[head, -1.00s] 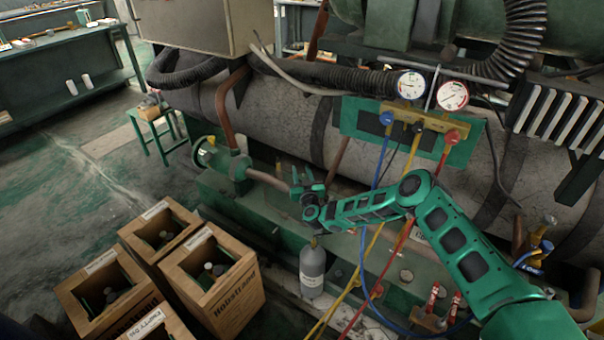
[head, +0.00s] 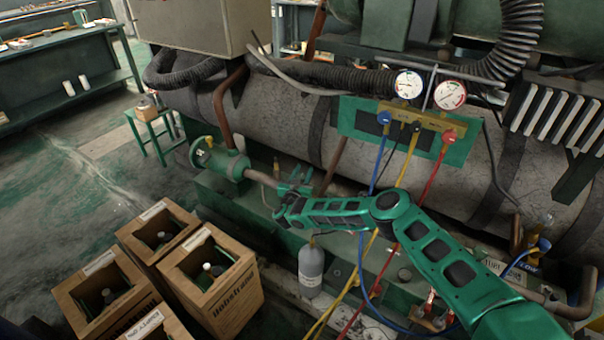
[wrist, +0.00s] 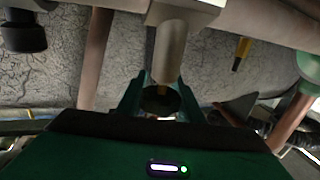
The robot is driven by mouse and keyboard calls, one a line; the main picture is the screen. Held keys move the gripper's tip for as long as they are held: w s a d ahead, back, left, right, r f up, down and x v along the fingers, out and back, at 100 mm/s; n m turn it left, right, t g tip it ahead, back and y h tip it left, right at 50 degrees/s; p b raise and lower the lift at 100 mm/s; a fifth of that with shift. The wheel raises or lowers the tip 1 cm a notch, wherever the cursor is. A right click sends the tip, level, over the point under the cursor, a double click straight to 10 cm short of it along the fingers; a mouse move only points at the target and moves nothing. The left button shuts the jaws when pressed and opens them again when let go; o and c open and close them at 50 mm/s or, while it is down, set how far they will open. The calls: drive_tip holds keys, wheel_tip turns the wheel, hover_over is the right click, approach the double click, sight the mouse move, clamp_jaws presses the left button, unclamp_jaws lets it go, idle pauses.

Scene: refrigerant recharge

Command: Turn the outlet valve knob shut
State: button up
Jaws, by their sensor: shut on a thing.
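My gripper (head: 296,183) is at the pipe beside the tank, to the right of the green valve body (head: 222,160). In the wrist view my gripper (wrist: 160,100) has its two green fingers on either side of a dark round knob (wrist: 158,104), shut on it. The knob sits below a pale metal valve body (wrist: 182,32). In the head view my gripper and arm hide the knob. How far the knob is turned cannot be told.
A grey cylinder (head: 311,268) stands below my arm. Blue, yellow and red hoses hang from the brass gauge manifold (head: 415,116) behind my arm. Wooden crates (head: 212,290) with bottles stand on the floor at the lower left.

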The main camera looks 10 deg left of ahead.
drive_tip(key=shift+d+m+g+h, duration=0.2)
drive_tip(key=shift+m+h, duration=0.3)
drive_tip(key=shift+h, duration=0.25)
drive_tip(key=shift+d+m+g+h, duration=0.15)
drive_tip(key=shift+m+h, duration=0.35)
drive_tip(key=shift+h, duration=0.55)
drive_tip(key=shift+m+g+h, duration=0.35)
drive_tip(key=shift+m+h, duration=0.45)
drive_tip(key=shift+o, duration=0.6)
drive_tip(key=shift+s+a, duration=0.1)
drive_tip(key=shift+a, duration=0.2)
drive_tip(key=shift+o, duration=0.4)
drive_tip(key=shift+h, duration=0.3)
drive_tip(key=o, duration=0.9)
drive_tip(key=shift+f, duration=0.15)
drive_tip(key=shift+c, duration=0.2)
drive_tip(key=shift+d, duration=0.2)
drive_tip(key=v, duration=1)
drive_tip(key=shift+a, duration=0.3)
